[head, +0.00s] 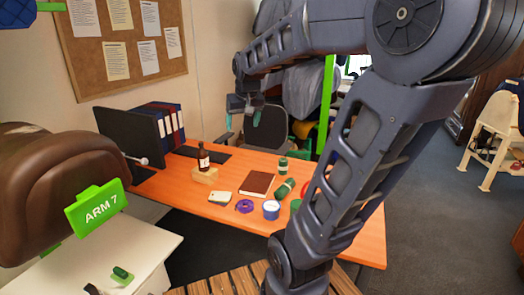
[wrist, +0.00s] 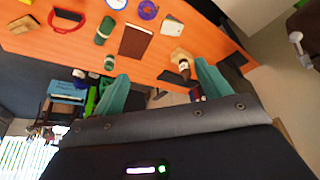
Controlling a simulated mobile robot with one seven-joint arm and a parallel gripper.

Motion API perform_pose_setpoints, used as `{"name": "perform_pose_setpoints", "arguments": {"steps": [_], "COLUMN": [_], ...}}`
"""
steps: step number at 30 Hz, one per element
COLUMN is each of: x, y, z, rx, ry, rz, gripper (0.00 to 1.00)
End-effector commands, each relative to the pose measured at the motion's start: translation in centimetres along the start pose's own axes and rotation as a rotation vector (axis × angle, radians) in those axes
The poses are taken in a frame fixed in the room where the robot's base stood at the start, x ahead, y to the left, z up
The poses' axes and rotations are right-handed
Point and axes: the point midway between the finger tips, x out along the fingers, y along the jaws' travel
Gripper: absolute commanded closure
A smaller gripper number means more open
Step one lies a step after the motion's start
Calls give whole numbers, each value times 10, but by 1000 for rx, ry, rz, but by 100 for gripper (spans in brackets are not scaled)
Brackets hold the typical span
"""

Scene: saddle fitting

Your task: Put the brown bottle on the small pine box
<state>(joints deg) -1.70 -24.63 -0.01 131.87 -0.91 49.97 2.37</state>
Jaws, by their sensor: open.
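The brown bottle (head: 203,158), with a pale label, stands upright at the left of the orange table. It appears to rest on the small pine box (head: 205,176), its base meeting the box top. In the wrist view, the bottle (wrist: 184,69) and the box (wrist: 178,55) show together, near the right finger. My gripper (head: 245,104) is raised above the table's far side, to the right of and higher than the bottle. Its teal fingers (wrist: 162,70) are apart with nothing between them, clear of the bottle.
A brown book (head: 257,185), a white pad (head: 220,197), purple tape (head: 244,206), a blue-and-white tin (head: 271,209) and green cylinders (head: 284,188) lie right of the box. A monitor (head: 133,139) and binders (head: 165,123) stand behind left. A chair (head: 267,127) is beyond the table.

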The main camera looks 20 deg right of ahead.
Motion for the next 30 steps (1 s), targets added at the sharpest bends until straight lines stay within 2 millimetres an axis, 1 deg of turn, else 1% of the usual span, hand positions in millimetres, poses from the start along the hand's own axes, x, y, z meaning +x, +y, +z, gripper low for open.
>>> {"name": "perform_pose_setpoints", "arguments": {"steps": [1, 6, 9, 13, 15, 18, 30], "x": [-6, -17, -19, -19, -19, -18, -18], "y": [2, 6, 7, 8, 9, 9, 9], "z": [18, 75, 104, 132, 142, 149, 150], "rx": [1, -2, -3, -4, -4, -5, -5], "ry": [5, 5, 6, 4, 4, 2, 2], "rz": [0, 0, 1, 1, 1, 1, 0], "gripper": [24, 24, 24, 24, 24, 24, 24]}}
